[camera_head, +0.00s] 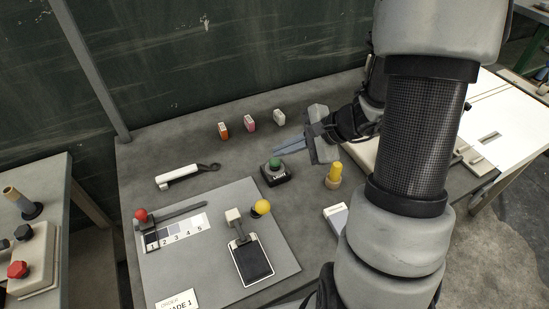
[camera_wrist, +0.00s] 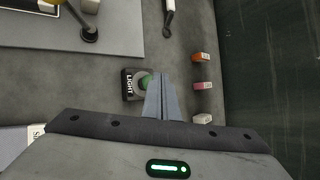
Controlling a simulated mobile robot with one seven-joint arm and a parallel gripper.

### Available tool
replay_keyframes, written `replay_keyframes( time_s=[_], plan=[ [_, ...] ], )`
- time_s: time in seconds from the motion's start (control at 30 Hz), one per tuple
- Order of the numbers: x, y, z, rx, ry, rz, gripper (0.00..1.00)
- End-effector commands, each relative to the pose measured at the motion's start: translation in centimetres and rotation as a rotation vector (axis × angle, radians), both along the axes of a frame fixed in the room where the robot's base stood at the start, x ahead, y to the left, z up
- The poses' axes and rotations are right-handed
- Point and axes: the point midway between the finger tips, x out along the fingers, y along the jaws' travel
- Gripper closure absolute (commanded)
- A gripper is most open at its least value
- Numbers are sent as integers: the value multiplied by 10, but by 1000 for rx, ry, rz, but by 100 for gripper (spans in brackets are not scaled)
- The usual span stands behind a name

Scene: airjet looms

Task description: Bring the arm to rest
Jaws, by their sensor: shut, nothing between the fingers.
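My gripper (camera_head: 288,148) is shut and empty, with its blue-grey fingers pointing left over the dark table (camera_head: 145,158). The fingertips are close to the green button on a black box (camera_head: 275,174). In the wrist view my gripper (camera_wrist: 161,80) also shows shut, its tips beside the green button, and the box (camera_wrist: 129,85) reads "LIGHT". I cannot tell whether the fingers touch the button. My arm comes in from the right and hides part of the table.
Orange (camera_head: 223,130), pink (camera_head: 249,123) and white (camera_head: 279,116) blocks stand behind the box. A white-handled tool (camera_head: 178,177) lies left. A yellow-topped peg (camera_head: 333,174) stands right of the box. A grey panel (camera_head: 285,262) with a red-knobbed slider and yellow-knobbed lever lies in front. A dark wall closes the back.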

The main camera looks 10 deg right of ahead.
Motion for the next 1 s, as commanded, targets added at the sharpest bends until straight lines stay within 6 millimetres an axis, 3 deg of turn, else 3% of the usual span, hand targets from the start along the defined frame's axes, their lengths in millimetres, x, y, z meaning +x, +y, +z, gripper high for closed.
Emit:
replay_keyframes(
  time_s=[0.27, 0.37, 0.47, 0.7, 0.87, 1.0],
  plan=[
    [0, 1, 3, -2, -5, 7, 100],
    [-3, 10, 19, -21, -25, 58, 100],
    [-15, 26, 51, -71, -68, 173, 100],
    [-71, 63, 136, -316, -200, 563, 100],
    [-110, 65, 180, -537, -283, 789, 100],
    [-137, 54, 215, -761, -350, 946, 100]
  ],
)
